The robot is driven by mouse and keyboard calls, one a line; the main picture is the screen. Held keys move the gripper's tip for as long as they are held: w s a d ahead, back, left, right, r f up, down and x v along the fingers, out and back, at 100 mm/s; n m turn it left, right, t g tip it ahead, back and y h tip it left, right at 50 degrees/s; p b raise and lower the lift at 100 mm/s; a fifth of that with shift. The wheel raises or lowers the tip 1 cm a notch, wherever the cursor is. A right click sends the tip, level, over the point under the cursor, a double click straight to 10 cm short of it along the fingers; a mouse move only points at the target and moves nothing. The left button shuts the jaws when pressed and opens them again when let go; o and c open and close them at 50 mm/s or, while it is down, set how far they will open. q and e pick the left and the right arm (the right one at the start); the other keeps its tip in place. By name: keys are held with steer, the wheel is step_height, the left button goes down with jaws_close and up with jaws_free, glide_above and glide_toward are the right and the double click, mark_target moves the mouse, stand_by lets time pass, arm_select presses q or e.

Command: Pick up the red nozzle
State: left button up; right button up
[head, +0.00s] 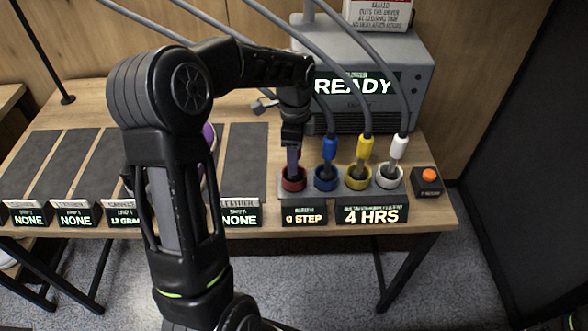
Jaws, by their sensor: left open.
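My left gripper (292,148) points down above the red-ringed socket (293,184) at the left end of the grey nozzle rack (272,186). Its jaws are open and seen nearly edge-on. The red nozzle is mostly hidden behind the gripper and wrist, so I cannot tell whether the fingers touch it. A blue nozzle (329,150), a yellow nozzle (364,147) and a white nozzle (398,148) stand upright in their own sockets to the right, each with a grey hose. My right gripper is out of view.
A grey machine (408,68) reading "READY" stands behind the rack. An orange button box (428,180) is at the right. Dark mats (246,150) and label signs (240,217) line the wooden table. A purple-and-white object (208,134) is partly hidden behind my left arm.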

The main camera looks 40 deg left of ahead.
arm_select(q)
steer(key=shift+c, duration=0.4)
jaws_close()
stand_by(0.5)
stand_by(0.8)
